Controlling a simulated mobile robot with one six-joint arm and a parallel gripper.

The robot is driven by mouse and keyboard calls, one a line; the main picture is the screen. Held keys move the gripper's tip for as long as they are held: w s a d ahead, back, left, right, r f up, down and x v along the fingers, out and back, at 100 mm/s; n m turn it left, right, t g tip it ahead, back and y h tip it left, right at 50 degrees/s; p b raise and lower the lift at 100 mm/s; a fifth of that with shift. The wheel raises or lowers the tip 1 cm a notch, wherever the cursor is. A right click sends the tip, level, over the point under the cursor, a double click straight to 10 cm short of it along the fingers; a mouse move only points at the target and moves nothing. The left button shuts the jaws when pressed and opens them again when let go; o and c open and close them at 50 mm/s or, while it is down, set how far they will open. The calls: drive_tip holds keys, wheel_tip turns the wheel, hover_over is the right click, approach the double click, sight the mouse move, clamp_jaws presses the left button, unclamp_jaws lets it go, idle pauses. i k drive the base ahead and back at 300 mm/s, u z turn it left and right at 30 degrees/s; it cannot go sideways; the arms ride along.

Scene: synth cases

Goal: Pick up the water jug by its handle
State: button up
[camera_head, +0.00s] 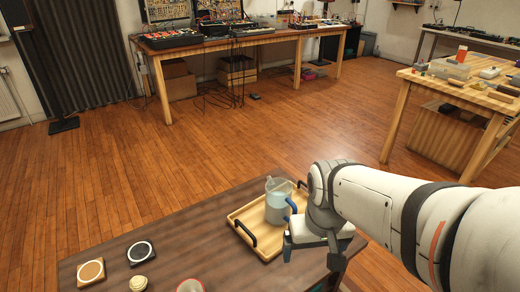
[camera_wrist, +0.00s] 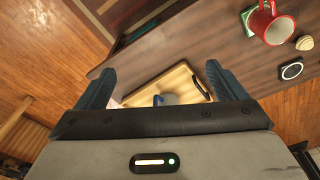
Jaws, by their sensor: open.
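The water jug (camera_head: 275,212) is a clear grey-blue vessel with a blue handle (camera_head: 291,206) on its right side. It stands upright on a wooden tray (camera_head: 240,213) with dark handles. My gripper (camera_head: 312,256) is to the right of the jug and close to its handle, with its fingers spread and empty. In the wrist view my gripper (camera_wrist: 160,68) shows both blue-grey fingers apart. A small part of the jug (camera_wrist: 170,99) and its blue handle (camera_wrist: 157,100) shows low between them. The gripper body hides the rest of the jug there.
The tray lies on a dark wooden table (camera_head: 165,245). Workbenches stand farther back, with open floor between.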

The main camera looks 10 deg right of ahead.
sight(278, 191)
drive_tip(key=u, duration=1.95)
drive_tip(key=k, duration=1.8)
drive_tip(key=z, duration=0.35)
drive_tip(key=i, duration=1.65)
drive_tip(key=z, duration=0.1)
